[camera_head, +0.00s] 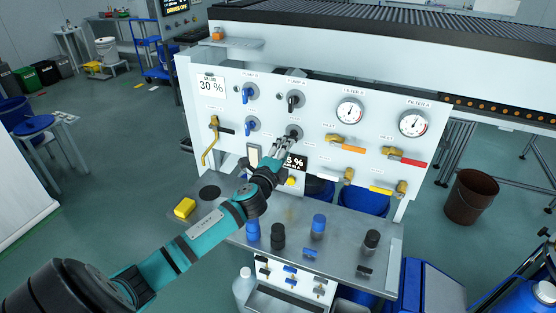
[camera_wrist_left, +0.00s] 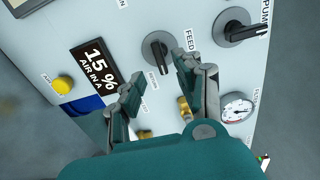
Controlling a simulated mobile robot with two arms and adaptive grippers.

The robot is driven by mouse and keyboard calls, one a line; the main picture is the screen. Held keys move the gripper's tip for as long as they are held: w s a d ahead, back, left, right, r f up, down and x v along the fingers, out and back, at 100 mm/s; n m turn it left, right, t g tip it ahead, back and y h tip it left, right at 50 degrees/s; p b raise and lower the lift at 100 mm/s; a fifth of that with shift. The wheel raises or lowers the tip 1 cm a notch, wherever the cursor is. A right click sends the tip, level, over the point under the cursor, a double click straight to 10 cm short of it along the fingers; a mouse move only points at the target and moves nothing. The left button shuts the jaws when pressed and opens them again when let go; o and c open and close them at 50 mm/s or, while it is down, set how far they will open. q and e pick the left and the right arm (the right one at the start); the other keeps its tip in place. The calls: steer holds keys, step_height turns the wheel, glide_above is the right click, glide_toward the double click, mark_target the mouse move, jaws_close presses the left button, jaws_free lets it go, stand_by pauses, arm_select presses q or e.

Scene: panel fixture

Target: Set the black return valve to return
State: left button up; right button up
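The black return valve (camera_head: 294,131) is a round dial with a black handle on the white panel, below the black Pump A knob (camera_head: 292,100). My left gripper (camera_head: 283,146) is at the panel just below the valve. In the wrist view the left gripper (camera_wrist_left: 158,82) has its fingers spread, with nothing between the tips. My right gripper is out of view.
A 15 % display (camera_wrist_left: 95,62) and a yellow button (camera_wrist_left: 63,84) are beside the valve. Blue valves (camera_head: 248,95) are to the left, gauges (camera_head: 350,112) and coloured lever valves (camera_head: 405,158) to the right. Bottles and a yellow block (camera_head: 185,208) stand on the shelf below.

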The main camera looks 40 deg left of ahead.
arm_select(q)
steer(key=v, duration=0.6)
steer(key=shift+w, duration=0.1)
